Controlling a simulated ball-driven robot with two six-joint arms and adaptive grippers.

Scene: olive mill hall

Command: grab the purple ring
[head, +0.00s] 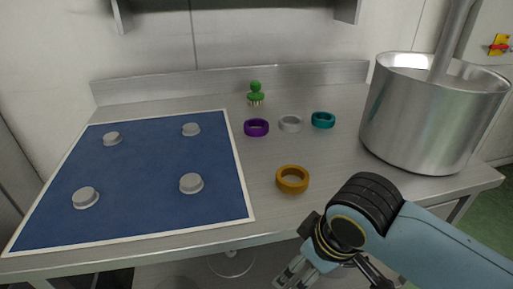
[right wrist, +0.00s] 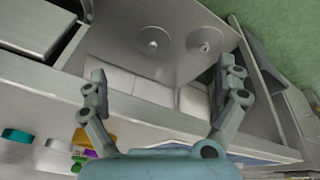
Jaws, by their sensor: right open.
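The purple ring (head: 256,128) lies flat on the steel worktop, just right of the blue mat, in the head view. A sliver of purple (right wrist: 89,153) also shows at the lower left of the right wrist view, partly hidden. My right gripper (head: 290,273) is low at the front edge of the worktop, well in front of the purple ring and apart from it. Its jaws are spread and empty in the right wrist view (right wrist: 161,75). My left gripper does not show.
A grey ring (head: 291,123) and a teal ring (head: 323,120) lie right of the purple one; an orange ring (head: 292,180) lies nearer. A green brush (head: 256,90) stands behind. A blue mat (head: 140,160) bears several grey discs. A large steel pot (head: 425,120) stands at right.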

